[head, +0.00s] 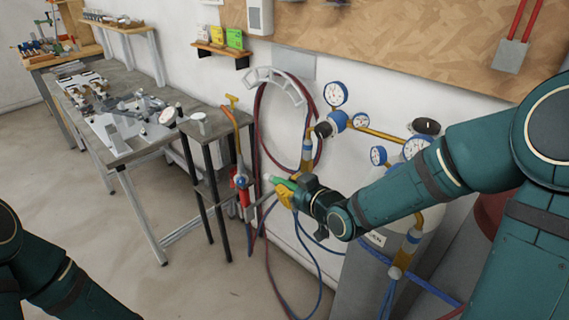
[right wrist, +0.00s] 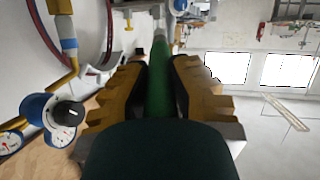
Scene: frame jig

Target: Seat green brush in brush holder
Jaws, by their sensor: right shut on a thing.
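My right gripper (head: 283,192) has yellow fingers and is shut on the green brush (head: 279,181). The brush's pale tip points up and left, toward the narrow dark stand. In the right wrist view, the green handle of the brush (right wrist: 160,88) runs forward between the two fingers of the right gripper (right wrist: 160,75). I cannot pick out the brush holder for certain; a small light fitting (head: 198,118) sits on top of the narrow stand, apart from the brush. My left arm shows at the lower left, but its gripper is out of view.
A torch with hoses (head: 241,178) hangs by the narrow stand (head: 188,133), close to the brush. Gauges (head: 336,93) and a grey gas cylinder (head: 365,275) are beside my right arm. A workbench (head: 135,150) with a metal jig stands left.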

